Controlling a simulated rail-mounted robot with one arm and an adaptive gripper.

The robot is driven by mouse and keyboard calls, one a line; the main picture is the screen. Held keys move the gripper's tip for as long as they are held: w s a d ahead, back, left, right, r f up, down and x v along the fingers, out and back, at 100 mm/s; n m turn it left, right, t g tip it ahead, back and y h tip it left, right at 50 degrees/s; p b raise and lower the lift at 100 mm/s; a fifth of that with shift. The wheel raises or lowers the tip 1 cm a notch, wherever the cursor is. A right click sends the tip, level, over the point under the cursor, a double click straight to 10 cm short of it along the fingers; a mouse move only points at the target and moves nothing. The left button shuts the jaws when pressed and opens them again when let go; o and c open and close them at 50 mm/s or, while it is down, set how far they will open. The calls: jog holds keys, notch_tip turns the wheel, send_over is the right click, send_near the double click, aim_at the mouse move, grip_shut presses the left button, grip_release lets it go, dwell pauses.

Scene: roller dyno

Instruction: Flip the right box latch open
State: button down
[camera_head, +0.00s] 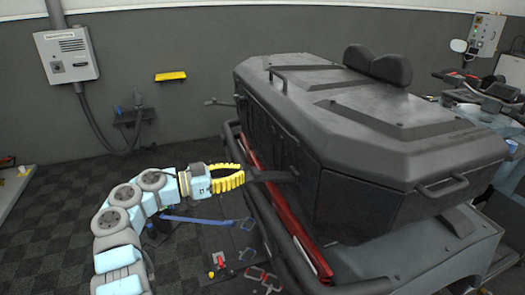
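The large dark grey cargo box (370,105) sits on the rear of a vehicle, its lid down. A dark flat latch piece (272,176) sticks out to the left from the box's near side, toward my gripper. A second thin dark piece (221,103) sticks out at the box's far left end. My gripper (243,177), with yellow ribbed fingers, is just left of the nearer latch piece. Its tips are close to the latch's outer end; I cannot tell whether they touch.
A red bar (285,215) and a dark tubular bumper (262,200) run along below the box. Blue and red parts (220,262) lie on the floor below my gripper. A grey wall box (66,56) and a yellow holder (171,76) are on the back wall. The checkered floor at left is mostly clear.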

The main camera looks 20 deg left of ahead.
jog(key=s+a+r, duration=0.4)
jog(key=s+a, duration=0.2)
jog(key=a, duration=0.2)
jog(key=shift+s, duration=0.4)
